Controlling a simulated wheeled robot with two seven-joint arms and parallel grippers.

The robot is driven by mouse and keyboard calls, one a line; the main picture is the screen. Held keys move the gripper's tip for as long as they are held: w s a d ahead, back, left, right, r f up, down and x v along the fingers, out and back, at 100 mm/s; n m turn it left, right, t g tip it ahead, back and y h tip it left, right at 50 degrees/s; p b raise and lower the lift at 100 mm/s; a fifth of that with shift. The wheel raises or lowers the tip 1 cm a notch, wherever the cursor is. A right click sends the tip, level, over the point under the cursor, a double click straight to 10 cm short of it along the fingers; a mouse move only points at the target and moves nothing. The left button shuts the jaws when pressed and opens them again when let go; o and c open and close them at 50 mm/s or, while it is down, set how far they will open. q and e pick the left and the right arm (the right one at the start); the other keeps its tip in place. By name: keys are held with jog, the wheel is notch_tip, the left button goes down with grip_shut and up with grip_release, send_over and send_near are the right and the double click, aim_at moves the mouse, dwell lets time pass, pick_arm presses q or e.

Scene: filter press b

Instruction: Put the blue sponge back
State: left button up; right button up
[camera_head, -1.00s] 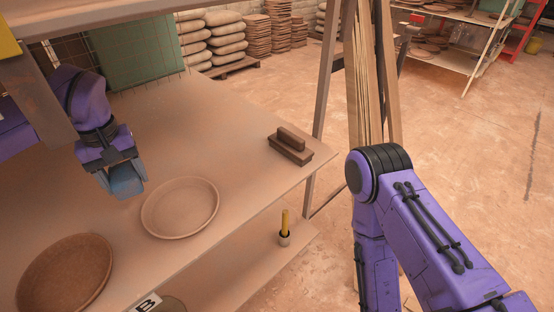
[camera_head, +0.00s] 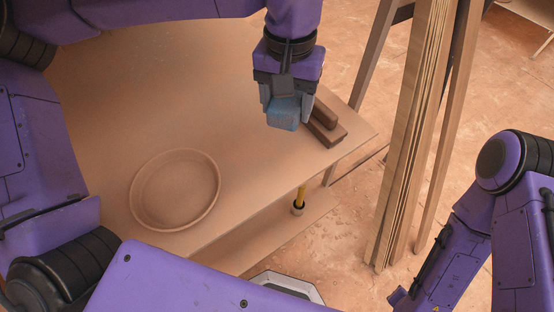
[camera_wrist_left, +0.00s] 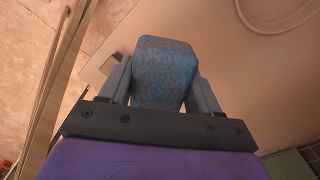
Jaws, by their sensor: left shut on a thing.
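The blue sponge (camera_head: 284,113) is between the fingers of my left gripper (camera_head: 282,108), which is shut on it. They are above the right part of the table, just left of a brown wooden block with a handle (camera_head: 328,130). In the left wrist view the speckled blue sponge (camera_wrist_left: 164,72) fills the space between the two grey fingers. The gap between the sponge and the tabletop is hard to judge. My right arm shows at the right of the head view, but its gripper is not visible.
A round clay dish (camera_head: 176,190) lies on the table (camera_head: 150,100), left of the gripper. A small holder with a yellow stick (camera_head: 298,207) stands on a lower shelf (camera_head: 262,240) below the table edge. Upright wooden boards (camera_head: 425,130) stand to the right. The table's back left is clear.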

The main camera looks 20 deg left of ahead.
pick_arm(q)
jog(key=s+d+f+m, duration=0.2)
jog(key=s+d, duration=0.1)
jog(key=s, duration=0.6)
jog(key=m, duration=0.1)
send_over(276, 162)
jog(key=f, duration=0.6)
jog(key=s+f, duration=0.1)
jog(key=f, duration=0.2)
jog(key=shift+f+b, duration=0.3)
jog(key=shift+b, duration=0.05)
jog(key=shift+w+f, duration=0.3)
jog(key=f, duration=0.3)
jog(key=shift+w+a+f, duration=0.1)
jog(key=shift+w+f, duration=0.1)
jog(key=shift+f, duration=0.15)
pick_arm(e)
jog(key=shift+d+f, duration=0.1)
jog(key=shift+f, duration=0.8)
jog(key=shift+r, duration=0.1)
